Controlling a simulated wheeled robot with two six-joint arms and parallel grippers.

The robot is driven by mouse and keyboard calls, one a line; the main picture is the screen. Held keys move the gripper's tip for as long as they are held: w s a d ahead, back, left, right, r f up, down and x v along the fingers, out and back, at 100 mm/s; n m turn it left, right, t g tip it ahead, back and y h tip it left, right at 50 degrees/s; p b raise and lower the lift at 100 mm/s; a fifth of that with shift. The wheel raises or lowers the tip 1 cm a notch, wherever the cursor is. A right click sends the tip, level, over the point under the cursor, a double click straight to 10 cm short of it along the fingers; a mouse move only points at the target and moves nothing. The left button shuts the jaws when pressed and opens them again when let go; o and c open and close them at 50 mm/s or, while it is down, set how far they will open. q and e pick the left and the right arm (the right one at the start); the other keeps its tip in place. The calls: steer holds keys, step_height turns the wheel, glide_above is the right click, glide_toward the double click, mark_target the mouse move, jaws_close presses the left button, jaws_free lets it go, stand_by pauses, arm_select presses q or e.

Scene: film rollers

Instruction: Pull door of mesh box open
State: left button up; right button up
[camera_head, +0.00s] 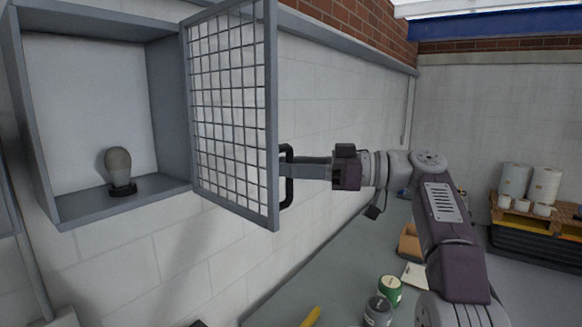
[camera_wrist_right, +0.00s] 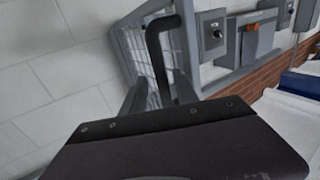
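The grey mesh box (camera_head: 156,92) is on the white wall at the left of the head view. Its mesh door (camera_head: 272,110) stands swung wide out from the box. A black handle (camera_head: 288,192) is on the door's outer side; it also shows in the wrist view (camera_wrist_right: 157,60). My right gripper (camera_head: 300,168) reaches the handle from the right, with its fingers on either side of the bar, and appears shut on it. A dark bulb-shaped object (camera_head: 118,168) stands on the box floor. My left gripper is not in view.
A green can (camera_head: 390,290) and a grey can (camera_head: 378,311) stand low at the bottom. White rolls (camera_head: 515,180) sit on a pallet at the right. Wall-mounted grey boxes (camera_wrist_right: 212,34) show in the wrist view.

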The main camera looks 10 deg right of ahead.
steer(key=v, duration=0.9)
steer(key=shift+p, duration=0.35)
